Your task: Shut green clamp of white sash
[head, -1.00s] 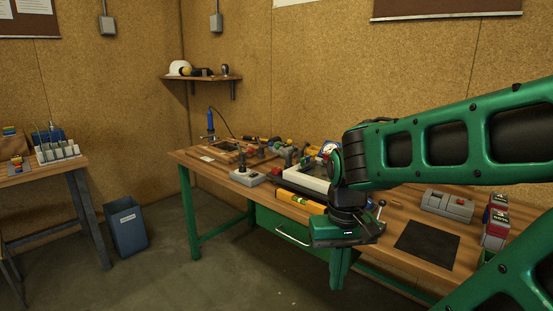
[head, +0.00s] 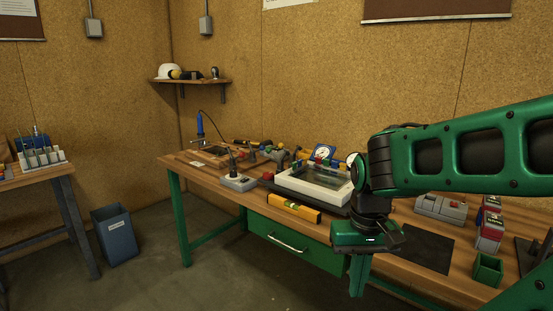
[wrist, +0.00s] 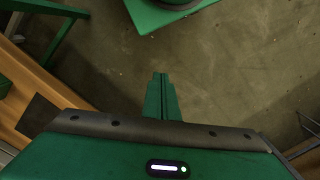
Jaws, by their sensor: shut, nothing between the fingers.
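The white sash (head: 312,186) is a white frame with a glass pane, lying tilted on the workbench left of my arm. Small coloured clamps sit along its far edge; a small green one (head: 327,163) seems to be among them, but it is too small to tell whether it is open. My gripper (head: 357,290) points down in front of the bench's front edge, to the right of and below the sash, touching nothing. In the wrist view my gripper (wrist: 160,80) shows its fingers together over bare floor. The sash is out of the wrist view.
The workbench (head: 215,176) has a yellow level (head: 293,208) at its front edge. A grey box with a black handle (head: 237,182) stands left of the sash. A dark mat (head: 428,250) and a green bin (head: 487,269) lie to the right. The floor in front is clear.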

